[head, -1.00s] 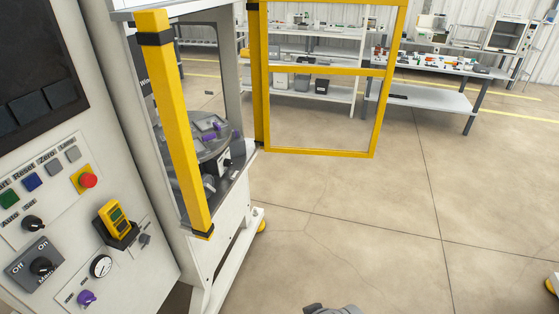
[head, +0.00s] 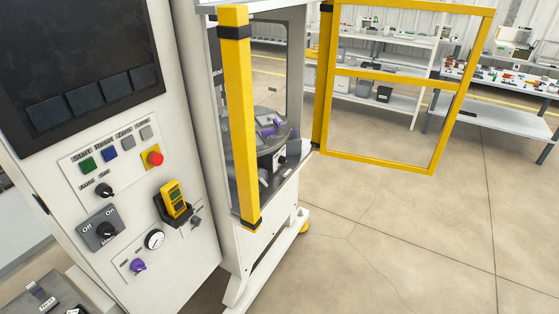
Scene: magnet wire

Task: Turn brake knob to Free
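A purple knob (head: 138,265) sits low on the white control panel, below and left of a round gauge (head: 154,240). The small lettering around it is too small to read, so I cannot tell whether it is the brake knob or where it points. A small dark knob or fitting (head: 197,222) sits right of the gauge. A black Off/On main switch (head: 105,230) and a black selector knob (head: 104,190) are higher on the panel. Neither of my grippers is in view.
A red emergency button (head: 153,158) and a yellow handheld device (head: 173,199) are on the panel. The machine's yellow-framed door (head: 399,77) stands open at right. A grey surface with small items (head: 38,297) is at lower left. The floor (head: 400,230) is clear at right.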

